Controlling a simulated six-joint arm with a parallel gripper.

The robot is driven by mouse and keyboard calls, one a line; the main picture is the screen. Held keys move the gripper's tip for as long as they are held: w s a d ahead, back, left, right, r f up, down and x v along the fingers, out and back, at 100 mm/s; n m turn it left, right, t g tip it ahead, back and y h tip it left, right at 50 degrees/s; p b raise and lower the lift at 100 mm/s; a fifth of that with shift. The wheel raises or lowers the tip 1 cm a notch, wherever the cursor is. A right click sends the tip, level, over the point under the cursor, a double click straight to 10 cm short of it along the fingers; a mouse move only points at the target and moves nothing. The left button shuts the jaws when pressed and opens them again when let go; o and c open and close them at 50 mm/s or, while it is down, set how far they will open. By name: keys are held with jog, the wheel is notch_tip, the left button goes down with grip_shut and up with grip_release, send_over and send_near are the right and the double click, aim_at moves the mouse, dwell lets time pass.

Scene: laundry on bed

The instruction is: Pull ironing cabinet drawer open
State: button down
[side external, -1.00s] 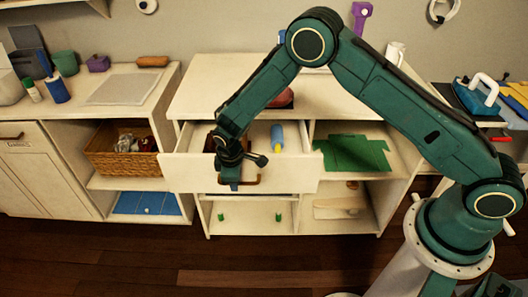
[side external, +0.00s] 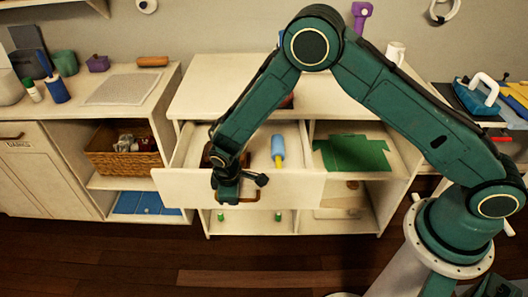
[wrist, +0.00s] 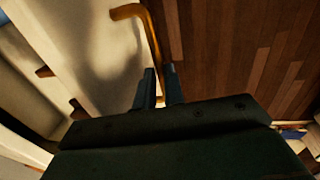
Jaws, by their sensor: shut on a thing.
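The ironing cabinet (side external: 240,97) is a cream unit in the middle of the side view. Its upper left drawer (side external: 300,190) is pulled well out, and its inside shows. The drawer has a brass bar handle (side external: 250,199) on its front, partly hidden by my gripper. The handle also shows in the wrist view (wrist: 152,35). My gripper (side external: 228,198) is at the drawer front, shut on the handle. In the wrist view its two fingers (wrist: 160,80) stand on either side of the bar.
A blue roller with a yellow handle (side external: 278,150) lies in the drawer. A green cloth (side external: 352,153) is on the shelf to the right. A wicker basket (side external: 134,163) sits in the left cabinet. The wooden floor (side external: 250,262) in front is clear.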

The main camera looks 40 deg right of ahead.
jog(key=s+a, duration=0.6)
jog(key=shift+s+a, duration=0.2)
jog(key=shift+a, duration=0.05)
jog(key=c, duration=1.5)
grip_release()
jog(key=shift+r, duration=0.1)
jog(key=r, duration=0.4)
jog(key=s+a+r, duration=0.1)
jog(key=r, duration=0.8)
jog(key=shift+s+a+r, duration=0.25)
jog(key=shift+s+a, duration=0.1)
jog(key=shift+s, duration=0.05)
